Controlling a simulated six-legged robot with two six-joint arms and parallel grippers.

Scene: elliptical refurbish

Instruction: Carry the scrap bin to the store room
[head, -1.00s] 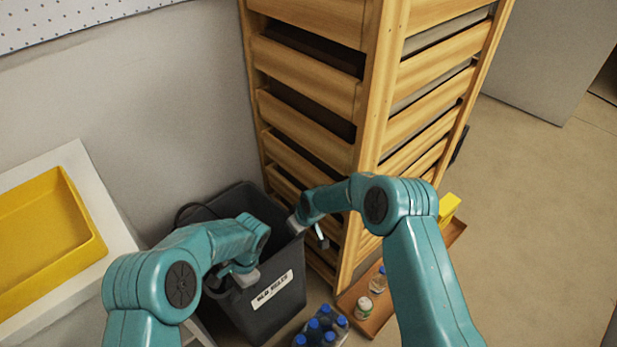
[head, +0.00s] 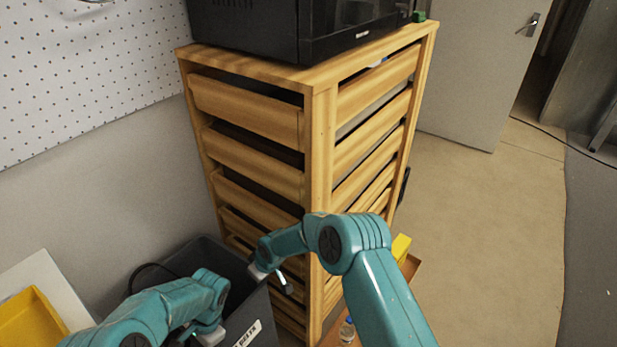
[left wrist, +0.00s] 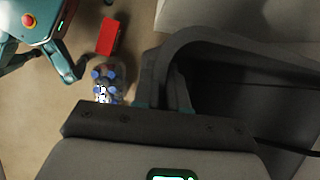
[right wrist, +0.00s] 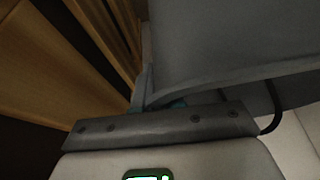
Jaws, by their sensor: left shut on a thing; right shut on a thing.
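The scrap bin (head: 254,312) is a dark grey, open-topped tub with a white label, partly legible, on its front wall. It stands at the lower left of the head view, against the grey wall and beside the wooden drawer unit. My left gripper (head: 212,335) is shut on the bin's near rim; the left wrist view shows the rim (left wrist: 205,42) between its fingers. My right gripper (head: 262,274) is shut on the rim nearer the drawers, and the bin's grey wall (right wrist: 235,40) fills much of the right wrist view. The bin's underside is hidden.
The wooden drawer unit (head: 318,130) stands close to the bin, with a black appliance (head: 300,25) on top. A wooden tray (head: 413,268) with a yellow item (head: 401,246) lies at its foot. Bottles (left wrist: 103,85) stand nearby. Open floor leads right to a door (head: 470,70).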

